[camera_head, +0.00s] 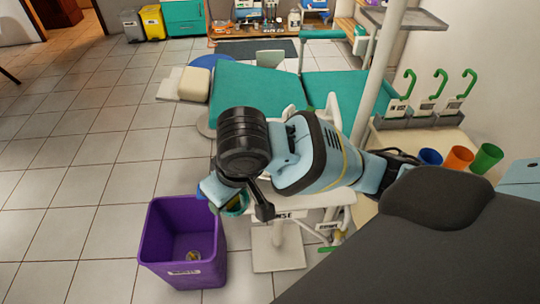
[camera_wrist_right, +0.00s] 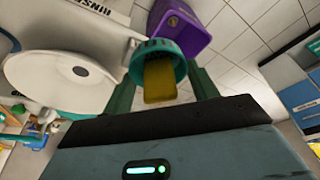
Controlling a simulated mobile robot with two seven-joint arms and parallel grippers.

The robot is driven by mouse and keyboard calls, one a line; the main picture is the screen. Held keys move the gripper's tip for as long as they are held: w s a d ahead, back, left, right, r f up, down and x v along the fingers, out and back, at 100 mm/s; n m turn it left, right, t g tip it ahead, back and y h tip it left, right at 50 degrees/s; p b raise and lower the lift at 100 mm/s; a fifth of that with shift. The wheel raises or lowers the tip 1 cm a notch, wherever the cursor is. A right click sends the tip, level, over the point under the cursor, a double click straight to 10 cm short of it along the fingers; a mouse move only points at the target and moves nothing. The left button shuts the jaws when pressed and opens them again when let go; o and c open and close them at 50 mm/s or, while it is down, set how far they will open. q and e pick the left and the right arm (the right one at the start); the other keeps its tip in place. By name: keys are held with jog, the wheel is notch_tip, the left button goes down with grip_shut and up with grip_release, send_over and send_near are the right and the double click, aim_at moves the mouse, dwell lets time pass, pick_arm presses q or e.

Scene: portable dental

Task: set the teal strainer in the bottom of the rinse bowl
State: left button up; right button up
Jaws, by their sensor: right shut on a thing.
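The teal strainer (camera_wrist_right: 172,46) is a round, ribbed cup held between the two green fingers of my right gripper (camera_wrist_right: 160,75) in the right wrist view. A yellow piece (camera_wrist_right: 160,82) shows at the strainer, on the side facing the camera; I cannot tell whether it is fixed there. In the head view my right gripper (camera_head: 228,203) holds the strainer (camera_head: 236,210) up near the purple bin's right rim. The white round rinse bowl (camera_wrist_right: 60,82) is left of the strainer in the wrist view, apart from it. My arm hides most of the bowl in the head view. My left gripper is out of view.
The purple bin (camera_head: 161,233) stands open on the tiled floor, with a small yellowish thing (camera_head: 192,256) inside. The teal dental chair (camera_head: 250,92) is behind my arm. Blue (camera_head: 430,156), orange (camera_head: 457,160) and green (camera_head: 485,159) cups stand at the right.

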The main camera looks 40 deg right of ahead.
jog(key=w+d+n+y+b, duration=0.1)
jog(key=w+d+n, duration=0.3)
jog(key=d, duration=0.5)
jog(key=w+d+n+g+y+b, duration=0.1)
jog(key=w+d+n+b, duration=0.2)
jog(key=d, duration=0.7)
jog(key=shift+w+f+n+g, duration=0.15)
jog(key=shift+w+n+g, duration=0.15)
jog(key=shift+w+n, duration=1.4)
jog(key=shift+m, duration=0.6)
jog(key=f, duration=0.3)
jog(key=w+f+b, duration=0.1)
jog(key=shift+d+f, duration=0.1)
jog(key=shift+f, duration=0.65)
notch_tip(320, 180, down, 5)
jog(key=shift+r+b, duration=0.2)
jog(key=shift+b, duration=0.35)
